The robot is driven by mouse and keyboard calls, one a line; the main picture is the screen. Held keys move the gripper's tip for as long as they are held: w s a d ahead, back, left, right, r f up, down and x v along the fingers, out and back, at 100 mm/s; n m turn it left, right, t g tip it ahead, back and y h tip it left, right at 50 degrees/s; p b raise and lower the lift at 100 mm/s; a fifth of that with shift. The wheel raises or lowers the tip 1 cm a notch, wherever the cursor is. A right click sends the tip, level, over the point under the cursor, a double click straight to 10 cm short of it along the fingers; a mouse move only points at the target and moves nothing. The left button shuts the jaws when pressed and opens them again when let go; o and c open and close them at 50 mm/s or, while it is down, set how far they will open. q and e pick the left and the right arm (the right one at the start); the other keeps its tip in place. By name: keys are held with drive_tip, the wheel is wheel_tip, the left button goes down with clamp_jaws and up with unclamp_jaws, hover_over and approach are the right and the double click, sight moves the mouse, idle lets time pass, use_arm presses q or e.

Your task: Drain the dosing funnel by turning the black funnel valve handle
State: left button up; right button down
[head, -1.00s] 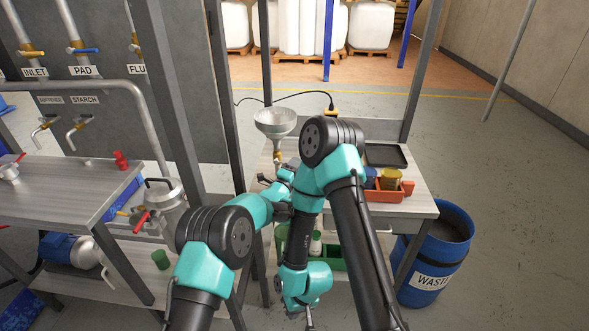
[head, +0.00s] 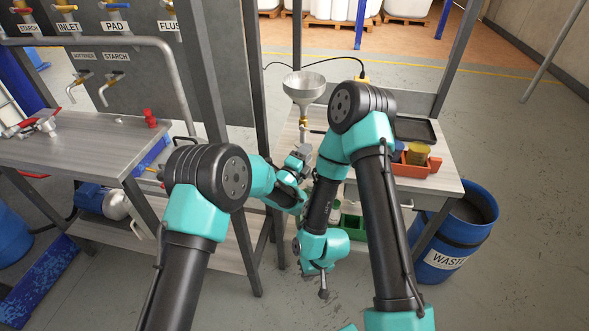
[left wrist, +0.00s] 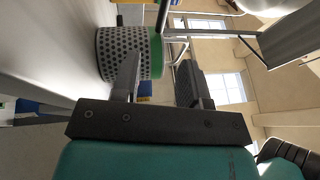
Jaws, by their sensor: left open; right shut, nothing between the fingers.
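The dosing funnel (head: 304,84) is a grey metal cone standing above the far left of the right-hand bench in the head view. Below it is a brass valve (head: 304,122), with a small dark handle (head: 318,131) pointing right. My left gripper (head: 301,152) is open, just below and in front of the valve. I cannot tell whether it touches the handle. In the left wrist view its two fingers (left wrist: 158,78) are apart, with nothing clearly between them. My right gripper (head: 323,294) is shut and empty, hanging low in front of the bench.
A red-orange bin (head: 412,166) and a black tray (head: 415,130) sit on the bench's right side. A blue waste drum (head: 452,240) stands on the floor to the right. A dark frame post (head: 207,75) rises left of the funnel. A green-rimmed perforated cylinder (left wrist: 128,52) is beside a left finger.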

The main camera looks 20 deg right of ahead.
use_arm(q)
drive_tip(key=v, duration=0.7)
idle(0.3)
